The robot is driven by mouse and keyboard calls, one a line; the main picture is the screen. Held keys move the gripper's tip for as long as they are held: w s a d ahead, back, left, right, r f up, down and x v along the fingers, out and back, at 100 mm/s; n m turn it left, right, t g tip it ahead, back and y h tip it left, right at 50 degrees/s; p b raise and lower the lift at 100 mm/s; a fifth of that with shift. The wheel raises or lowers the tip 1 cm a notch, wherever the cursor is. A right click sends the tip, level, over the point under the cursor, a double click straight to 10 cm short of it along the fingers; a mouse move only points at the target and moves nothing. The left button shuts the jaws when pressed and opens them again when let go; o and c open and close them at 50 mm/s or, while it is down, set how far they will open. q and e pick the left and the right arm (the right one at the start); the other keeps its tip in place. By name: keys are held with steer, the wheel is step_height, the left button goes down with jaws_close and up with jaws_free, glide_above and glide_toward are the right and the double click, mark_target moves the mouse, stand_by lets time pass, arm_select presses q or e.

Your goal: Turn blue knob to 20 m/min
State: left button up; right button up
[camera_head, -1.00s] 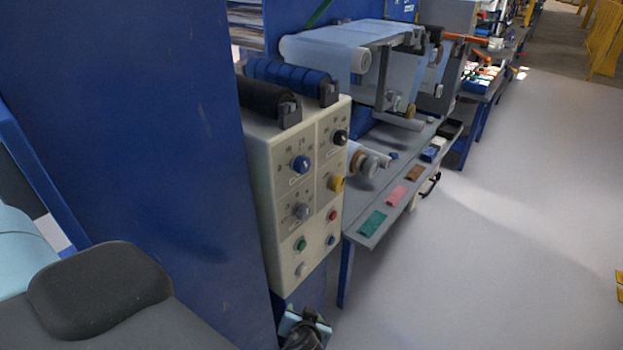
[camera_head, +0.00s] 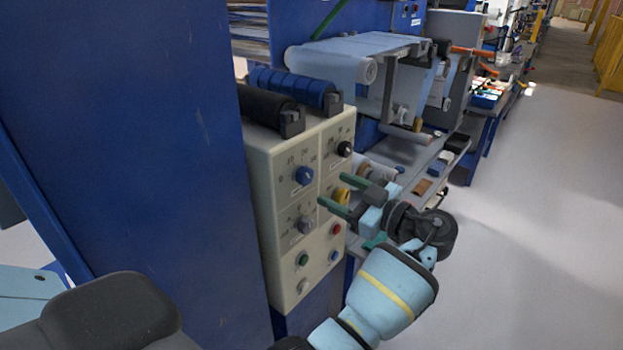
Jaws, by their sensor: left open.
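The blue knob (camera_head: 304,175) is on the upper left of the cream control panel (camera_head: 262,190), with a printed number scale around it. The numbers are too small to read surely, and I cannot tell its exact setting. I see no contact with the blue knob. My right gripper is not in view.
A black knob (camera_head: 345,148) is right of the blue one, and a grey knob (camera_head: 305,224) is below it. Several push buttons are lower on the panel. A blue roller (camera_head: 290,85) and a black roller lie on top. A tall blue wall (camera_head: 130,130) stands left.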

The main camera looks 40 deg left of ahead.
mark_target(309, 178)
arm_select(q)
steer(key=a+p, duration=0.1)
steer(key=a, duration=0.2)
steer(key=a+p, duration=0.1)
steer(key=a, duration=0.2)
steer(key=shift+w+a+r, duration=0.1)
steer(key=shift+w+r, duration=0.1)
steer(key=shift+w+a+f, duration=0.1)
steer(key=shift+a+f, duration=0.1)
steer(key=shift+a, duration=0.6)
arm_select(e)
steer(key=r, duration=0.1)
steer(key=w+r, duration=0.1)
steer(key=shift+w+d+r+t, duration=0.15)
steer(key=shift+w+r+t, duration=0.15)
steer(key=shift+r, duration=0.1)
arm_select(q)
steer(key=c, duration=1)
